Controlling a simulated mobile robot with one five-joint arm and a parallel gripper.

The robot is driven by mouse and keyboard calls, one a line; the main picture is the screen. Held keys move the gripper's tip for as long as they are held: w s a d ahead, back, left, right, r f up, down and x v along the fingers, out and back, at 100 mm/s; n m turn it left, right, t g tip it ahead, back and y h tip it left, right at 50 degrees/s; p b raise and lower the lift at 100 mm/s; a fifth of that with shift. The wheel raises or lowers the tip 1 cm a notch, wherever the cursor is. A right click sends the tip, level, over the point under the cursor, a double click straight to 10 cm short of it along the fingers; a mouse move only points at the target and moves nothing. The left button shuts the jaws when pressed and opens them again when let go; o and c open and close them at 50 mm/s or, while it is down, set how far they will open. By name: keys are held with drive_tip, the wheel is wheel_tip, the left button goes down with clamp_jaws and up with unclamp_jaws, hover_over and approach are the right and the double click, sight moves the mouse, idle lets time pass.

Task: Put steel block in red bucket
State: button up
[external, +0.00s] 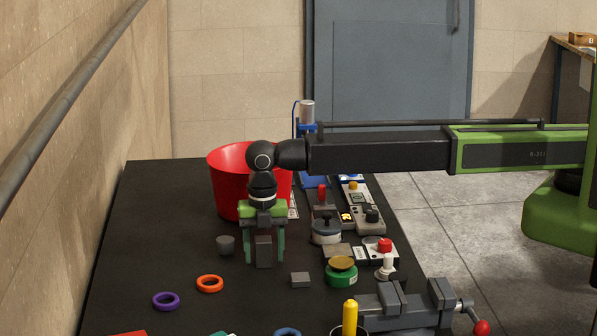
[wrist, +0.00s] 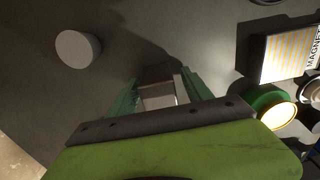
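A grey upright block (external: 263,252), which looks like the steel block, stands between the fingers of my gripper (external: 264,257). The gripper points down over the table, with a narrow gap on each side of the block in the external view. In the wrist view the block (wrist: 160,95) shows a bright face between the green fingers (wrist: 160,92), and its lower part is hidden by the gripper body. The red bucket (external: 228,183) stands behind my gripper, partly hidden by the arm; it is not in the wrist view.
A green tin (external: 341,276), a dark round weight (external: 326,234) and a vise (external: 405,305) crowd the right side. Orange (external: 210,284) and purple (external: 166,301) rings lie at front left.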

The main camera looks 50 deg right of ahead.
sight(262, 240)
wheel_tip(262, 240, up, 12)
drive_tip(key=p, duration=1.2)
drive_tip(key=shift+r, duration=0.25)
drive_tip(key=shift+f, duration=0.15)
